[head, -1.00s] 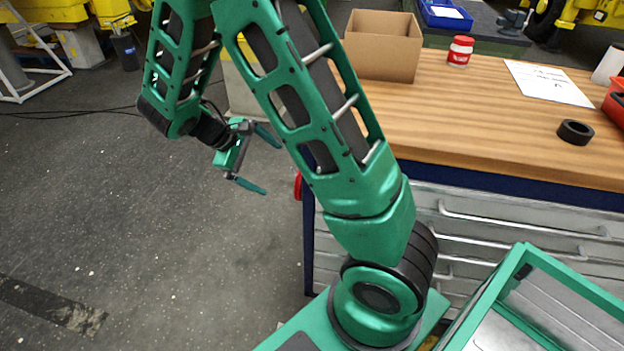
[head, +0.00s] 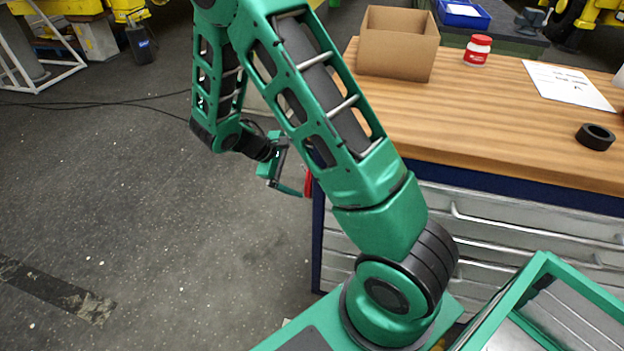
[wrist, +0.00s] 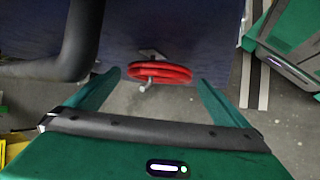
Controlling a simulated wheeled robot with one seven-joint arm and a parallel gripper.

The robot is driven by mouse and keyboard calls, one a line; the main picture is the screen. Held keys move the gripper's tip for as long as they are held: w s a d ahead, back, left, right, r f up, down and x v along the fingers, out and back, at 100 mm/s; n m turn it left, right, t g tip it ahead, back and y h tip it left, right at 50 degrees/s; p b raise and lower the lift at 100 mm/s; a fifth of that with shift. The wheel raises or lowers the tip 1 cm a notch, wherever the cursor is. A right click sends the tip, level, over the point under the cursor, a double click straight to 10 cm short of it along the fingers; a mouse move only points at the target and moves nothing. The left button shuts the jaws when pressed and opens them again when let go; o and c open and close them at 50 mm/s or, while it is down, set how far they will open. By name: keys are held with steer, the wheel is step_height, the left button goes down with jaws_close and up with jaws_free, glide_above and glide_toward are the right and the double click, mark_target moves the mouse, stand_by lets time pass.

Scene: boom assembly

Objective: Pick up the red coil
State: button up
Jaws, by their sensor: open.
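The red coil (wrist: 160,73) hangs on a metal hook on the dark blue side of the workbench, in the wrist view ahead of and between my fingers. In the head view only a sliver of the red coil (head: 308,182) shows at the bench's left side; my arm hides part of it. My gripper (wrist: 155,95) is open and empty, its two green fingers spread to either side of the coil in the picture. In the head view my gripper (head: 300,178) is left of the bench, partly hidden behind my arm. I cannot tell the exact gap to the coil.
The wooden workbench (head: 470,120) carries a cardboard box (head: 395,50), a red-and-white jar (head: 477,50), a paper sheet (head: 568,85) and a black ring (head: 595,137). Steel drawers (head: 520,225) are below. The floor left of my arm is clear, with thin cables farther back.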

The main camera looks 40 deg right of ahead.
steer(key=x, duration=0.2)
steer(key=shift+d+f, duration=0.25)
steer(key=shift+c, duration=0.6)
steer(key=c, duration=0.8)
steer(key=w+a+r, duration=0.8)
steer(key=w, duration=0.3)
steer(key=shift+a, duration=0.35)
